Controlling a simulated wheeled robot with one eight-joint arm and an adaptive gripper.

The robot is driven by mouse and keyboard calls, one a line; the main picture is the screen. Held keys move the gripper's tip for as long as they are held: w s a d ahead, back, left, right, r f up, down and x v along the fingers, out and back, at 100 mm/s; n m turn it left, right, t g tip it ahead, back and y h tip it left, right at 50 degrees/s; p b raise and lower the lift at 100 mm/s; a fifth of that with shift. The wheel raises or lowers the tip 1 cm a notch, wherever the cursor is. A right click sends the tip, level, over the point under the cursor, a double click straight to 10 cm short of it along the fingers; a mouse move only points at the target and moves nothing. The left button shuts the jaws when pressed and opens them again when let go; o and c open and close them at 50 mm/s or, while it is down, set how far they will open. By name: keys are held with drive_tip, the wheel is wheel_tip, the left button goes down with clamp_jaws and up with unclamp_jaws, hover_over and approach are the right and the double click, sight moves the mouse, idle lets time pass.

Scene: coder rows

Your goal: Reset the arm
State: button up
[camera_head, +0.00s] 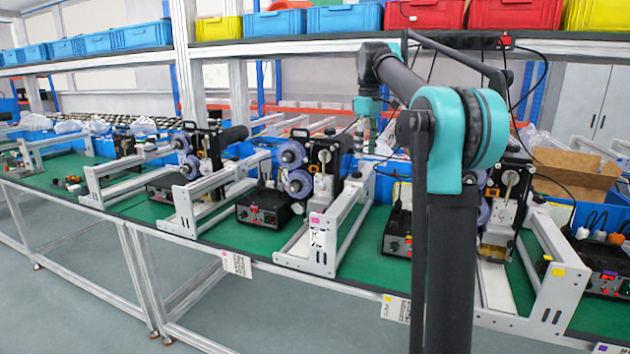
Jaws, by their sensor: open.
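My arm (455,130), teal and black, rises in the right half of the view. It bends at a teal joint and reaches back and to the left to a raised elbow (372,62). From there its end hangs down to my gripper (362,138), small in the picture and in front of the bench machines. The gripper is open, and I see nothing held in it. Its fingers are small and partly lost against the clutter behind, so its distance from the machines is hard to tell.
A long green-topped bench (130,205) carries several coder machines with grey conveyor frames (325,235) and black control boxes (262,208). A shelf above holds blue, yellow and red bins (515,14). A cardboard box (575,172) stands at right. The floor (70,300) in front is clear.

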drive_tip(key=s+d+f+m+t, duration=0.1)
drive_tip(key=s+f+m, duration=0.4)
drive_tip(key=s+f, duration=1.1)
drive_tip(key=s+d+f+m+t, duration=0.2)
drive_tip(key=s+f+m, duration=0.3)
drive_tip(key=s+f, duration=1.2)
wheel_tip(320, 180, down, 6)
drive_tip(key=shift+s+d+r+t, duration=0.1)
drive_tip(key=shift+s+d+t, duration=0.15)
drive_tip(key=shift+t, duration=0.35)
drive_tip(key=shift+c, duration=0.5)
